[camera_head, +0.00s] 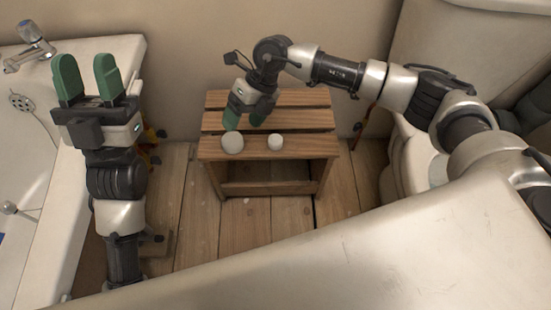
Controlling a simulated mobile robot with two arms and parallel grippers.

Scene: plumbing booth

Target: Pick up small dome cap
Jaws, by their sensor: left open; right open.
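Two white round caps rest on the front slat of a small wooden stool. The smaller one, which I take as the small dome cap (275,141), is on the right. The larger cap (232,142) is on the left. My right gripper (245,120) reaches down over the stool, open, with its green fingers just behind the larger cap and to the left of the smaller one. Its exact height above the slats is hard to tell. My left gripper (87,63) is open and empty, fingers pointing up, near the bathtub rim, far from the caps.
The wooden stool (300,120) stands on a plank floor (250,225) against the wall. A white bathtub (30,150) with a tap (30,45) is on the left. Pale, worn surfaces fill the right and front. Planks in front of the stool are mostly clear.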

